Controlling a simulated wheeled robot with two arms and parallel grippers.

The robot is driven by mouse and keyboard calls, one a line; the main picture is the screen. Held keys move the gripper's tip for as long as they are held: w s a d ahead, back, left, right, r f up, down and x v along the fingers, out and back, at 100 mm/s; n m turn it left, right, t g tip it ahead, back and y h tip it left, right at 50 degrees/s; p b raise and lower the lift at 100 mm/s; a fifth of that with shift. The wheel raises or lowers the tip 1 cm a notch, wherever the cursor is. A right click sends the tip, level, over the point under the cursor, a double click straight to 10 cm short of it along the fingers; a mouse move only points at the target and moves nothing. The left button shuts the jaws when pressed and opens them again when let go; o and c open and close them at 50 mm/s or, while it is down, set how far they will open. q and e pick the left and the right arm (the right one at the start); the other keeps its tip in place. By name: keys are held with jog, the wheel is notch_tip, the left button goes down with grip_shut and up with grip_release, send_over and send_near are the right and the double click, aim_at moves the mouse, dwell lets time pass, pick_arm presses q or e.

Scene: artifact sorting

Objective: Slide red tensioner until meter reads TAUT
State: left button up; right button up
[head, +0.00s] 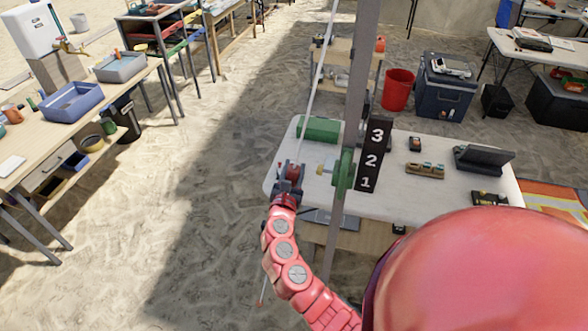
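My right gripper (290,180), at the end of a pink jointed arm from the lower right, is at the table's left edge. A small red part (294,171), perhaps the tensioner, shows at its tip beside a thin pale line (313,90). I cannot tell gripper from part there, nor whether the fingers are closed on it. I cannot make out a meter reading TAUT. My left gripper is not in view.
The white table (445,187) holds a green box (318,129), a dark tilted device (484,158) and a small tray (425,170). A red bucket (397,91) and dark cooler (443,95) stand behind. Sandy floor (200,215) is free at left. My own pink body hides the lower right.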

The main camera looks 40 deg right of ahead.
grip_shut()
dwell(0.9)
